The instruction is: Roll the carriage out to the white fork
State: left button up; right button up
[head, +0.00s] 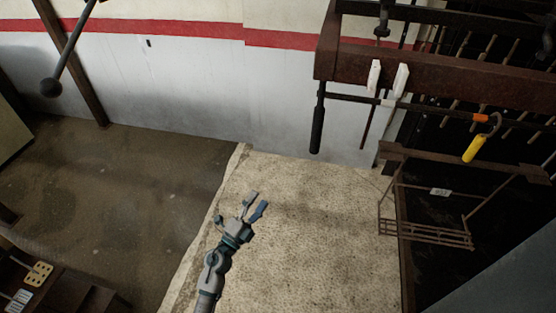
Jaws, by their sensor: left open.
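My left gripper (256,201) is open and empty, low in the middle of the head view, with the pale mat behind it. It is well apart from the rail parts at the upper right. The white fork (400,80) shows as two white upright prongs in front of the rusty beam. A thin rail (440,109) runs to the right below the beam. On its right part are an orange piece and a hook with a yellow grip (475,148), which look like the carriage; I cannot tell for sure. My right gripper is out of view.
A black handle (318,125) hangs at the rail's left end. A rusty wire basket (428,235) hangs below right, beside a dark rack. The pale mat (310,250) is clear. A dark pole with a ball end (51,88) is at the upper left.

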pick_arm(q)
jog(key=s+d+r+m+g+h, duration=0.3)
jog(key=d+r+m+g+h, duration=0.15)
jog(key=r+m, duration=0.35)
jog(key=m+y+p, duration=0.1)
jog(key=m+y, duration=0.5)
jog(key=m, duration=0.7)
send_near(315, 131)
jog(key=shift+t, duration=0.25)
jog(key=x, duration=0.8)
jog(key=shift+d+f, duration=0.1)
jog(key=shift+f, duration=0.15)
jog(key=shift+w, duration=0.2)
jog(key=shift+w+d, duration=0.1)
jog(key=shift+w, duration=0.15)
jog(key=shift+w+d, duration=0.35)
jog(key=shift+d, duration=0.2)
jog(key=shift+w+d, duration=0.3)
jog(key=shift+d, duration=0.2)
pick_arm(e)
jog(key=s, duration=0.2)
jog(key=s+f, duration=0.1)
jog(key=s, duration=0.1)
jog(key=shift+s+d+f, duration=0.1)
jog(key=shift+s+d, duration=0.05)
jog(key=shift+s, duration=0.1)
